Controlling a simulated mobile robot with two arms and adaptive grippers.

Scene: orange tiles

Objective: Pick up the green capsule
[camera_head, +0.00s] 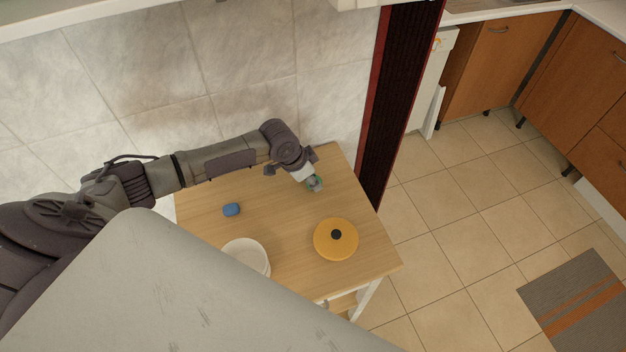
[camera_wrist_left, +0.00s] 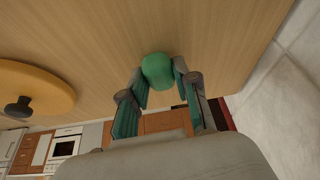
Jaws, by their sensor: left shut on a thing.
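The green capsule (camera_wrist_left: 158,70) sits between the fingertips of my left gripper (camera_wrist_left: 160,82) in the left wrist view. The fingers press it from both sides, and the gripper is shut on it. In the head view the left gripper (camera_head: 311,182) is over the far right part of the wooden table (camera_head: 275,200), and only a little green of the capsule shows there. Whether the capsule touches the table is hard to tell. My right gripper is not in view.
An orange lid (camera_head: 330,246) with a black knob lies on the table in front of the gripper. A blue object (camera_head: 231,210) and a white bowl (camera_head: 246,254) are to the left. A tiled wall (camera_head: 240,60) stands behind the table.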

